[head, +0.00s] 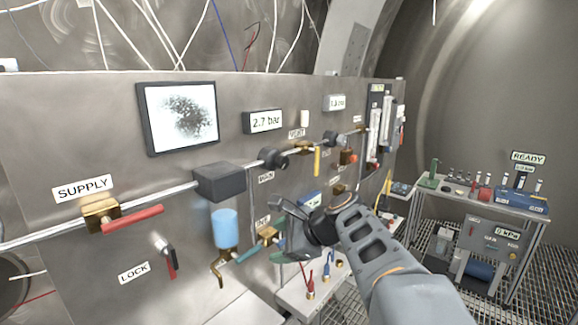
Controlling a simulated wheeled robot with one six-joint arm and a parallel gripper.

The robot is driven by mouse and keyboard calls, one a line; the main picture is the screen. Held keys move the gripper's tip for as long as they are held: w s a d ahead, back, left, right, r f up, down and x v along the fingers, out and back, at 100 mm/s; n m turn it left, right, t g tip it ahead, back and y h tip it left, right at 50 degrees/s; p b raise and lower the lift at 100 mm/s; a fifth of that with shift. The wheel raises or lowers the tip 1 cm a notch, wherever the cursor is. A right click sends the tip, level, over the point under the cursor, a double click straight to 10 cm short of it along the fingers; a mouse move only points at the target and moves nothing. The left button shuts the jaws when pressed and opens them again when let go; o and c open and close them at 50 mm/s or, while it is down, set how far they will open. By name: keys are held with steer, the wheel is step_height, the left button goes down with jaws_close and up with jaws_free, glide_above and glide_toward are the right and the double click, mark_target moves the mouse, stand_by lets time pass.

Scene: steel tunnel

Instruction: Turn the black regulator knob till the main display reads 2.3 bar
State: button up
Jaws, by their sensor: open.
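The main display (263,121) on the grey panel reads 2.7 bar. A black regulator knob (273,158) sits on the pipe below it, with a small label under it that seems to read MAIN. A second dark knob (331,138) sits farther right on the same pipe, below a smaller display (335,102) whose figure is hard to read. My gripper (282,230) is open, below the main knob and apart from it. It hides part of the lower panel. I cannot tell whether anything is between its fingers.
A red-handled SUPPLY valve (130,220), a dark box (220,182), a blue bowl filter (225,228) and a red LOCK lever (171,262) stick out at left. A yellow lever (317,161) hangs between the knobs. A bench (500,205) with small items stands right.

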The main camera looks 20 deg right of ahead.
steer(key=w+d+r+m+t+y, duration=0.1)
steer(key=w+d+r+m+t, duration=0.3)
steer(key=d+r+m, duration=0.25)
steer(key=m+t, duration=0.4)
steer(key=m, duration=0.3)
glide_toward(285, 163)
steer(key=p+x, duration=0.2)
steer(key=x, duration=0.7)
steer(key=shift+w+p, duration=0.2)
steer(key=shift+p, duration=0.15)
steer(key=shift+w+a, duration=0.3)
steer(key=shift+w, duration=0.2)
steer(key=c, duration=0.9)
steer(key=shift+f+n, duration=0.1)
steer(key=shift+n, duration=0.15)
